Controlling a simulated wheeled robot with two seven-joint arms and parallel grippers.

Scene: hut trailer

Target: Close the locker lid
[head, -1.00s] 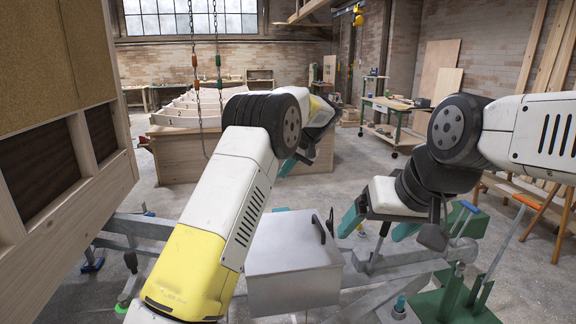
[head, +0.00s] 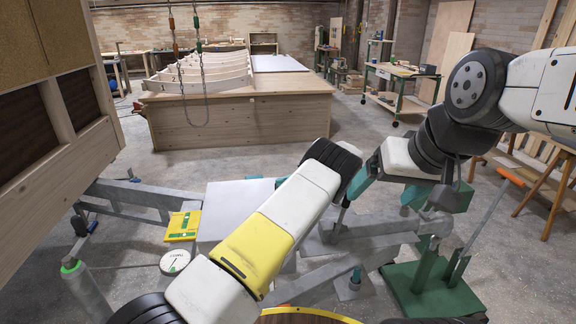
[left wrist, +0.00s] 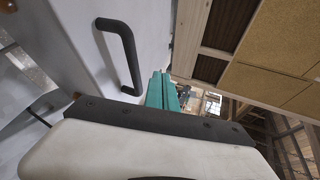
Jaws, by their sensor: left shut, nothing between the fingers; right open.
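The locker is a light grey metal box (head: 228,208) on the trailer frame, partly hidden by my left arm in the head view. Its lid top looks flat there; I cannot tell whether a gap remains under it. In the left wrist view a pale grey panel (left wrist: 80,45) with a black bar handle (left wrist: 128,55) fills the left side. My left gripper (left wrist: 163,90) has its teal fingers shut and empty, just right of the handle's lower end and apart from it. My arm hides it in the head view. My right gripper (head: 378,203) is open and empty, right of the locker.
A wooden wall with dark panels (head: 60,110) stands close on the left. A green stand (head: 425,285) is at lower right. A large wooden workbench (head: 235,115) stands behind.

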